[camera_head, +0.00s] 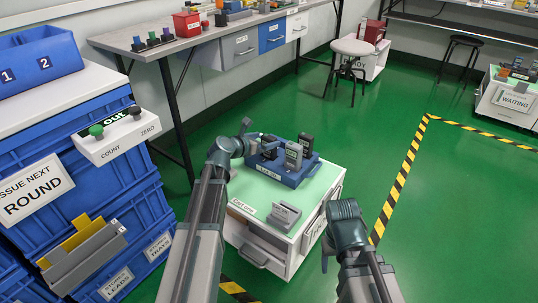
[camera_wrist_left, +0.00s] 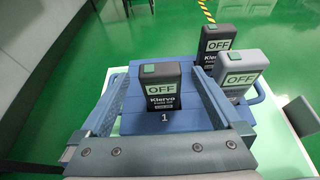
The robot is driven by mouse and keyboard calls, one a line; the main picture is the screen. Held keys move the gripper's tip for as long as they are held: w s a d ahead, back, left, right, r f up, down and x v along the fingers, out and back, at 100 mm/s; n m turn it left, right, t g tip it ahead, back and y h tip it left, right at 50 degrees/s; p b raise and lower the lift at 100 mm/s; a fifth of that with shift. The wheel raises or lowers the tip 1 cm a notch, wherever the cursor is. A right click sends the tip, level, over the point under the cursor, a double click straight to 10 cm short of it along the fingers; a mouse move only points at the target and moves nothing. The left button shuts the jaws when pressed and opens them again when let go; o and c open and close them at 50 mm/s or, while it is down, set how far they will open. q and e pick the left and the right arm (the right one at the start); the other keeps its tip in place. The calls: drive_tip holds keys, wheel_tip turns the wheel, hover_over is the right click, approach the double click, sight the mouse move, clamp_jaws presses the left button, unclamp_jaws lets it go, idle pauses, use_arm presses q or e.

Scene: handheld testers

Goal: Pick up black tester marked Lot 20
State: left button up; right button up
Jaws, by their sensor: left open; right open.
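A blue tray (camera_head: 284,178) on a pale green cart top holds two black testers and one grey tester. The nearest black tester (camera_wrist_left: 161,92) stands upright at the spot marked 1, its screen reading OFF; it also shows in the head view (camera_head: 269,149). Its small lot label is too small to read. My left gripper (camera_head: 254,140) is open, with its fingers on either side of this tester in the left wrist view. The other black tester (camera_wrist_left: 216,42) and the grey tester (camera_wrist_left: 243,74) stand farther right. My right gripper (camera_head: 328,250) is open and empty beside the cart.
A grey holder (camera_head: 284,215) stands at the cart's front. Blue crates (camera_head: 100,170) and a box with COUNT and ZERO buttons (camera_head: 120,138) are at left. A workbench (camera_head: 180,48) runs behind.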

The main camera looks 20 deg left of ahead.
use_arm(q)
drive_tip(key=shift+w+d+f, duration=0.1)
drive_tip(key=shift+w+f, duration=0.1)
drive_tip(key=shift+w, duration=0.25)
clamp_jaws()
